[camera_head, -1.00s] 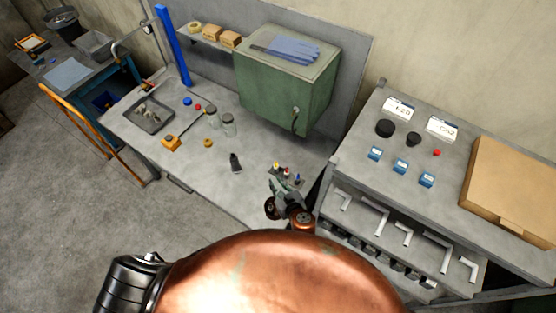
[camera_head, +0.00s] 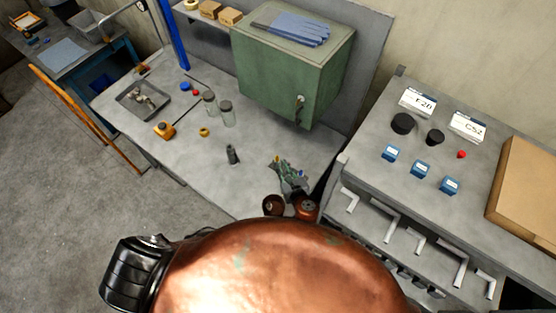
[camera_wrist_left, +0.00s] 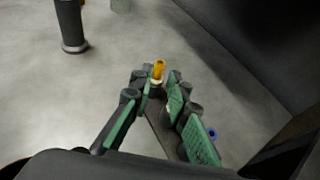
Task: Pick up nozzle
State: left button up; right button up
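My right gripper is not in view.
A dark upright bottle-like object (camera_head: 232,155) stands left of the gripper. A green cabinet (camera_head: 290,75) rises behind it. Glass jars (camera_head: 227,113) and a metal tray (camera_head: 143,100) stand farther left. A grey console (camera_head: 385,180) borders the right side.

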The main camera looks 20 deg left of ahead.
aim_at(278, 158)
pick_arm(q)
jog(key=x, duration=0.5)
jog(key=shift+w+a+f, duration=0.1)
jog(key=shift+w+f, duration=0.1)
jog(key=shift+f, duration=0.05)
jog(key=shift+c, duration=0.7)
grip_shut()
